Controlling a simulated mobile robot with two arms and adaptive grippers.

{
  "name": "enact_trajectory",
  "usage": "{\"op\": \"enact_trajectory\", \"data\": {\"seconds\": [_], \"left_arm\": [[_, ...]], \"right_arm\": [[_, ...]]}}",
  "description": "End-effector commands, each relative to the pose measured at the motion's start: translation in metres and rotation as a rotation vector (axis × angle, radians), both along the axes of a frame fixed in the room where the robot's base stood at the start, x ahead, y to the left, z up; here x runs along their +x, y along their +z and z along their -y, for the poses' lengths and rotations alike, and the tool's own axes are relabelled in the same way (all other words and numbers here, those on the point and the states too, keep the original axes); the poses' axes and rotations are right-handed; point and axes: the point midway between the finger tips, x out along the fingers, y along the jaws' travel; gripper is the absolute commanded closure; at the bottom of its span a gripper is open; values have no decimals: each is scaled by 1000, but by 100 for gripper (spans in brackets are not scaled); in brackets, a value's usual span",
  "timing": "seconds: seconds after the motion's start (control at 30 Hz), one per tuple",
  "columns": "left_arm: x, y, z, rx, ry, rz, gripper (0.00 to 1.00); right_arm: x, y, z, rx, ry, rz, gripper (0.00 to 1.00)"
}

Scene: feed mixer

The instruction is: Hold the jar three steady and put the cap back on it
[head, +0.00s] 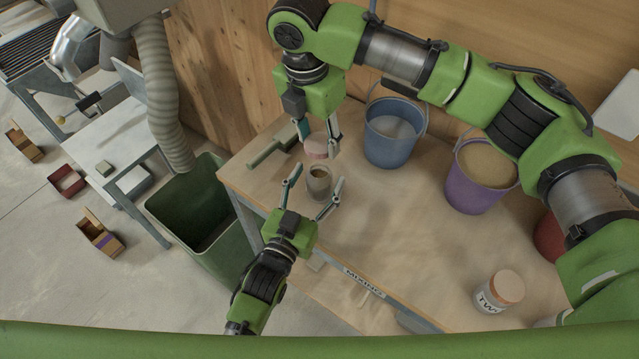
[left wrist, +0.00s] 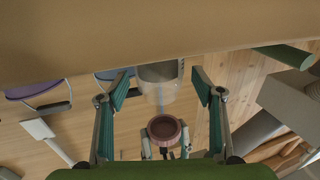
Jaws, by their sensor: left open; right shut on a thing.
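The open jar (head: 319,184) stands upright near the left part of the bench, with brownish contents visible through its mouth. I cannot read a label on it. My left gripper (head: 318,176) is open, with its fingers on either side of the jar and gaps still showing. In the left wrist view the jar (left wrist: 158,82) sits between the spread fingers (left wrist: 160,92). My right gripper (head: 319,143) is shut on the pinkish cap (head: 316,146), just behind and above the jar, apart from its mouth. The cap also shows in the left wrist view (left wrist: 164,128).
A green scraper-like tool (head: 272,147) lies left of the jar. A blue bucket (head: 392,148) and a purple bucket (head: 472,196) stand to the right. A green bin (head: 190,225) is beside the bench.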

Motion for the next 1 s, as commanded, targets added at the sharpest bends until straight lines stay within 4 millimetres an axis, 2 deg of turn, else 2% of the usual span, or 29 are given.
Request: {"op": "enact_trajectory", "data": {"seconds": [0.17, 0.47, 0.57, 0.7, 0.87, 1.0], "left_arm": [[11, 1, 5, 0, 0, 0, 39], [13, 0, 5, 0, 0, 0, 39], [13, 0, 5, 0, 0, 0, 60], [13, 0, 5, 0, 0, 0, 96], [13, 0, 5, 0, 0, 0, 98], [13, 0, 5, 0, 0, 0, 98]], "right_arm": [[0, 0, 0, 0, 0, 0, 68], [0, 0, 0, 0, 0, 0, 68], [0, 0, 0, 0, 0, 0, 68], [0, 0, 0, 0, 0, 0, 68], [0, -4, 0, -1, 0, -1, 68], [-1, -21, 0, 0, 0, -3, 68]]}}
